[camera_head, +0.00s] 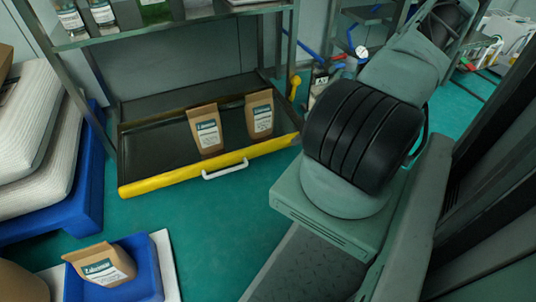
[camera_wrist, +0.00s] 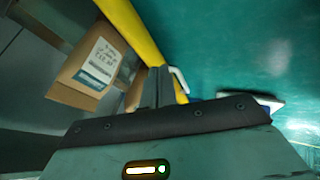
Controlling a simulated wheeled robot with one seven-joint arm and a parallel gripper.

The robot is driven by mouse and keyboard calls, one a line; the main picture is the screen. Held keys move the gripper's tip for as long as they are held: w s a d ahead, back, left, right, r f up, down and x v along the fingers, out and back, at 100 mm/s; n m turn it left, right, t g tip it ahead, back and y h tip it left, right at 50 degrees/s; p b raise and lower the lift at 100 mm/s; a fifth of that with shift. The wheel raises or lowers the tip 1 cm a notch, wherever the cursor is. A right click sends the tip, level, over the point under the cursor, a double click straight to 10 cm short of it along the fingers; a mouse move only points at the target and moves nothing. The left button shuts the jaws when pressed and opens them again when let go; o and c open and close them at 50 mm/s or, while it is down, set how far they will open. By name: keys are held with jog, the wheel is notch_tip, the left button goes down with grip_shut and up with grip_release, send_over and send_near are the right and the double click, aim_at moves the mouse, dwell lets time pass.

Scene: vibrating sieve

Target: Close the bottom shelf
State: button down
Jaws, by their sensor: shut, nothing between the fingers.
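The bottom shelf is a dark pull-out tray with a yellow front (camera_head: 186,181) and a white handle (camera_head: 225,170). It is pulled out of the rack near the floor. Two brown paper bags stand in it, one in the middle (camera_head: 206,130) and one at the right (camera_head: 260,114). In the wrist view the yellow front (camera_wrist: 131,27) runs diagonally, with the white handle (camera_wrist: 180,79) beside my gripper (camera_wrist: 157,74). My gripper is shut and empty. Its fingers overlap the yellow front in the picture; I cannot tell whether they touch it. The head view does not show my gripper.
A blue pallet with white sacks (camera_head: 28,130) stands left of the shelf. A blue bin (camera_head: 141,268) with a brown bag lies at the front left. Green floor (camera_head: 205,222) is clear before the shelf.

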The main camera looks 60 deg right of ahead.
jog(key=b, duration=0.6)
send_near(269, 147)
notch_tip(269, 147, down, 4)
jog(key=s+a, duration=0.1)
jog(key=a, duration=0.1)
jog(key=shift+w+d+f+b, duration=0.1)
jog(key=shift+w+d+b, duration=0.15)
jog(key=shift+w+b, duration=0.25)
jog(key=shift+w+d+r+b, duration=0.1)
jog(key=shift+w+d+b, duration=0.2)
jog(key=shift+w, duration=0.45)
jog(key=shift+w+d+f+b, duration=0.1)
jog(key=shift+w+d+b, duration=0.15)
jog(key=shift+w+b, duration=0.25)
jog(key=shift+w, duration=0.1)
jog(key=shift+w, duration=0.1)
